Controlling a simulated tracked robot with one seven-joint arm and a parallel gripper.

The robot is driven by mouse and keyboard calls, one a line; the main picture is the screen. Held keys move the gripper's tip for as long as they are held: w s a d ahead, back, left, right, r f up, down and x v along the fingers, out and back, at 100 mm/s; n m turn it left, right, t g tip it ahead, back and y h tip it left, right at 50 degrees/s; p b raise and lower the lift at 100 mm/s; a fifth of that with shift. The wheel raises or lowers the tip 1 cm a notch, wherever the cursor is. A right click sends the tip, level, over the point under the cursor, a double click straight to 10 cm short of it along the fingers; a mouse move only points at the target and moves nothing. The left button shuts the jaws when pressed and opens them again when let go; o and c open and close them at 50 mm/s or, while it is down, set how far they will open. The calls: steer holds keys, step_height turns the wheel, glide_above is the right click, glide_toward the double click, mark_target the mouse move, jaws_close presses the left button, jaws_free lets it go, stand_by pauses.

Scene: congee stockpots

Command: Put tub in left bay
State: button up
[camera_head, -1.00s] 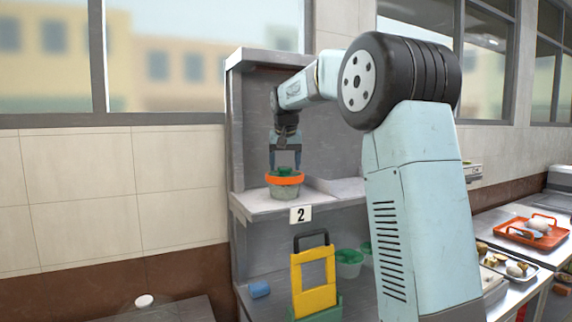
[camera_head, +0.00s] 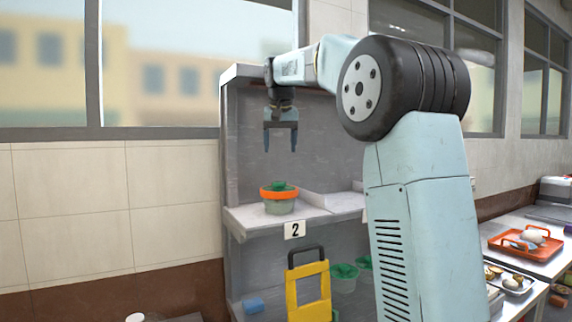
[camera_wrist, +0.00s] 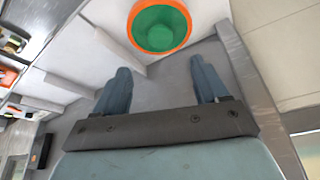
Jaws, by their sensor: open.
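The tub (camera_head: 280,200) is a small grey-green container with an orange band and a green lid. It stands upright on the upper shelf (camera_head: 250,216), in the bay above the label "2", left of a low divider. In the wrist view the tub (camera_wrist: 159,25) shows from above, its green top ringed in orange, beyond my fingertips. My gripper (camera_head: 281,150) is open and empty, pointing down above the tub with a clear gap between them. Its two blue fingers also show in the wrist view (camera_wrist: 163,75), apart with nothing between them.
A low divider (camera_head: 318,199) splits the upper shelf. Below stand a yellow holder (camera_head: 308,290), green-topped tubs (camera_head: 344,277) and a blue block (camera_head: 253,306). An orange tray (camera_head: 526,242) lies on the right counter. The shelf unit's left wall (camera_head: 229,150) is close to my gripper.

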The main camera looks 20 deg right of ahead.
steer(key=s+f, duration=0.8)
steer(key=s, duration=0.5)
steer(key=s+f+n, duration=0.1)
steer(key=s+f, duration=0.6)
steer(key=s, duration=0.6)
steer(key=s+d+f+n+t, duration=0.1)
steer(key=s+f, duration=0.7)
steer(key=s, duration=0.5)
steer(key=shift+s+f+y, duration=0.25)
steer(key=shift+f+y, duration=0.05)
steer(key=shift+y, duration=0.1)
steer(key=shift+c, duration=0.2)
